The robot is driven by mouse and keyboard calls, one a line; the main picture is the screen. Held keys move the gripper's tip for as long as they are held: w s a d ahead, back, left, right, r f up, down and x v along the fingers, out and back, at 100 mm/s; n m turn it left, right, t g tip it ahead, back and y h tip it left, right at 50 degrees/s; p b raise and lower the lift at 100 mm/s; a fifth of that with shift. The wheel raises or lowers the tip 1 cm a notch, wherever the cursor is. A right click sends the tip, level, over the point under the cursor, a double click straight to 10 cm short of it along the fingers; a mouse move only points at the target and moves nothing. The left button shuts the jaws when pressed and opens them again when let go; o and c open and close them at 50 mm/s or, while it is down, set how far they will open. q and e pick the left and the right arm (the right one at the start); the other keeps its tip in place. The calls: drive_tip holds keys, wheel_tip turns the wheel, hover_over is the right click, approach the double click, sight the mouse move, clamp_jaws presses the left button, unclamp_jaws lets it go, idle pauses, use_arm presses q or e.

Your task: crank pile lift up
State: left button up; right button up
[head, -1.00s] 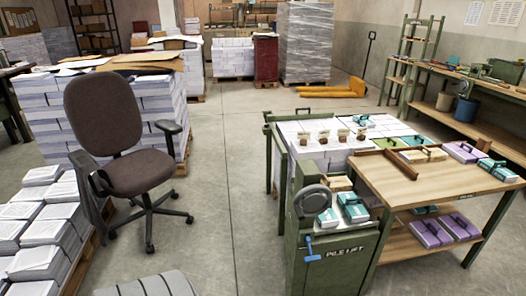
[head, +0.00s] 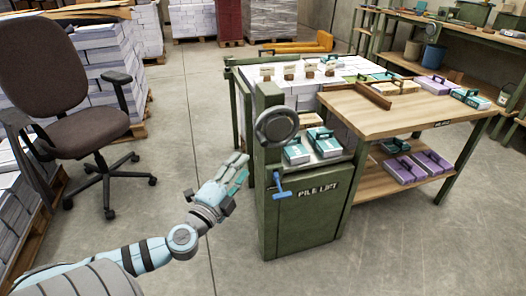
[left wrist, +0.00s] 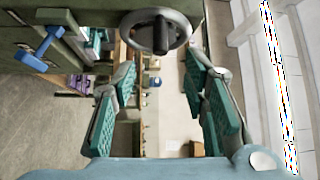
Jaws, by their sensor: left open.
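The green pile lift cabinet (head: 302,212) stands at the centre of the head view, marked "PILE LIFT". A grey round crank wheel (head: 277,125) is on its upper left part. It also shows at the top of the left wrist view, as a wheel (left wrist: 156,32) with a dark hub. A blue handle (head: 279,186) sits on the cabinet front below the wheel, and the blue handle (left wrist: 40,50) is at upper left in the wrist view. My left gripper (head: 240,172) is open and empty, left of the cabinet and below the wheel. My right gripper is out of view.
A wooden-topped table (head: 410,110) with teal and purple packs adjoins the lift on the right. White paper piles (head: 300,90) stand behind the lift. An office chair (head: 60,90) is on the left. The floor between chair and lift is clear.

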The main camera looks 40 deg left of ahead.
sight(263, 141)
use_arm(q)
drive_tip(key=x, duration=0.4)
drive_tip(key=p+x, duration=0.1)
drive_tip(key=x, duration=0.2)
drive_tip(key=shift+w+r, duration=0.3)
drive_tip(key=shift+w, duration=0.05)
drive_tip(key=p+x, duration=0.1)
drive_tip(key=x, duration=0.3)
drive_tip(key=shift+w+f, duration=0.1)
drive_tip(key=shift+w, duration=0.15)
drive_tip(key=shift+w+a, duration=0.1)
drive_tip(key=shift+w, duration=0.15)
drive_tip(key=shift+f, duration=0.1)
drive_tip(key=c, duration=0.9)
clamp_jaws()
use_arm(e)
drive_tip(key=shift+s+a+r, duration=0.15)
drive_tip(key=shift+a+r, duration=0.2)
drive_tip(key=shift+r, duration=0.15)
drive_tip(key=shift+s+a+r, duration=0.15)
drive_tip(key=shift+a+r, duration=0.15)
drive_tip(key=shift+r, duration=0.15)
